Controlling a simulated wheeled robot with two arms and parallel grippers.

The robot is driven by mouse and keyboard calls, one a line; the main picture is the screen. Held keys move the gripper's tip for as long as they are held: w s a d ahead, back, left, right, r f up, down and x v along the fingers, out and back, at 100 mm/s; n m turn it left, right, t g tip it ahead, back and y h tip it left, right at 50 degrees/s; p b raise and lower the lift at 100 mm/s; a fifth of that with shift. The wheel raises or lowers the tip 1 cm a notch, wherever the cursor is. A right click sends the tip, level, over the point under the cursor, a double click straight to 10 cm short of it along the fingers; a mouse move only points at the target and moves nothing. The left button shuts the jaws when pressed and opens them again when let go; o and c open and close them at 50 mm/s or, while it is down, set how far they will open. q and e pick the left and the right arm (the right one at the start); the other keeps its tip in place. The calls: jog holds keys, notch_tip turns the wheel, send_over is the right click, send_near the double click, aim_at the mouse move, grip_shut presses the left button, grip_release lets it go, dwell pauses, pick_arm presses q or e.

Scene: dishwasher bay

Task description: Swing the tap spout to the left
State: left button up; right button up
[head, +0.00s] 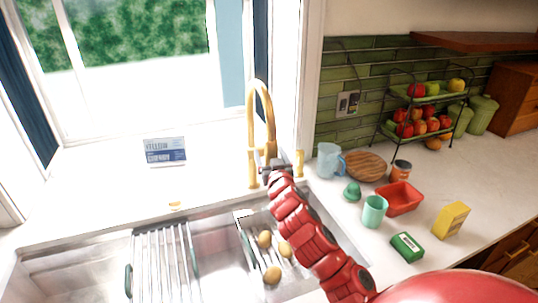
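The gold tap (251,125) stands behind the sink in the head view. Its spout (267,105) arches up and comes down on the right of the upright, toward me. My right arm reaches in from the lower right, and its gripper (271,166) is at the lower end of the spout. The dark fingers are small and overlap the spout end, so I cannot tell whether they are open, shut or touching it. My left gripper is not in view.
The sink (75,268) holds two racks, with several round yellowish items (272,274) in the right one. A small sign (165,151) stands behind the sink. A blue mug (328,160), red tray (400,198), teal cup (374,212) and fruit stand (428,110) are on the right counter.

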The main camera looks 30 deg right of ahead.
jog(key=shift+w+d, duration=0.1)
jog(key=shift+w, duration=0.2)
grip_shut()
dwell(0.5)
